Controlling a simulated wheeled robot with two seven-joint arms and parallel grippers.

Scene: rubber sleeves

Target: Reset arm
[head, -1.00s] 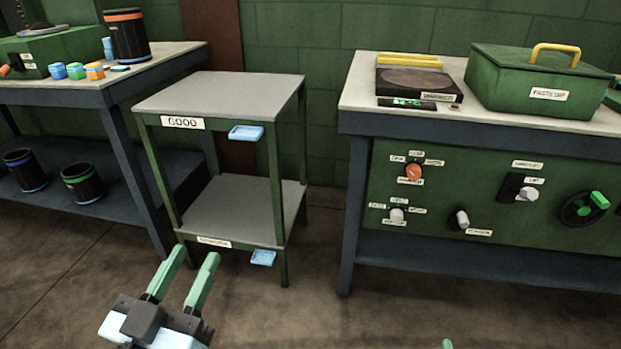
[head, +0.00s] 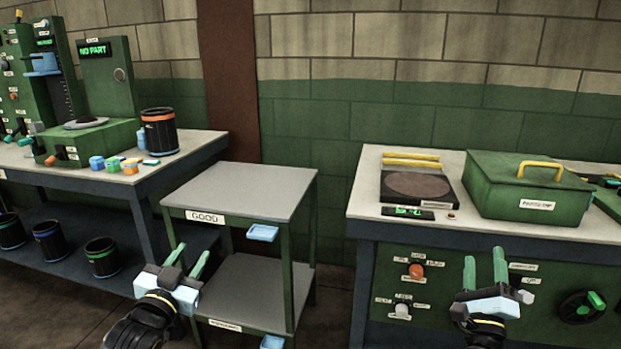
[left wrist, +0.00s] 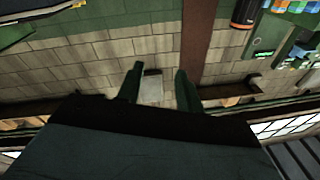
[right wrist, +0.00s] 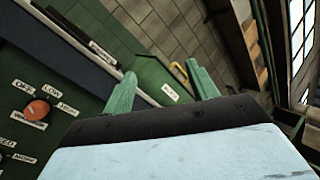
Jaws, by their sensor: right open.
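My left gripper (head: 186,262) is raised in front of the left side of the two-shelf stand marked GOOD. Its green fingers are apart with nothing between them; they also show apart in the left wrist view (left wrist: 158,88). My right gripper (head: 484,268) is raised in front of the right bench's green control panel. Its fingers are apart and empty, and the right wrist view (right wrist: 160,90) shows them spread too.
The GOOD stand (head: 240,190) has a bare top and lower shelf. The right bench (head: 365,190) carries a scale (head: 415,186) and a green lidded box (head: 525,190) with a yellow handle. The left bench (head: 60,172) holds a machine, small colored pieces and a black bin (head: 160,132).

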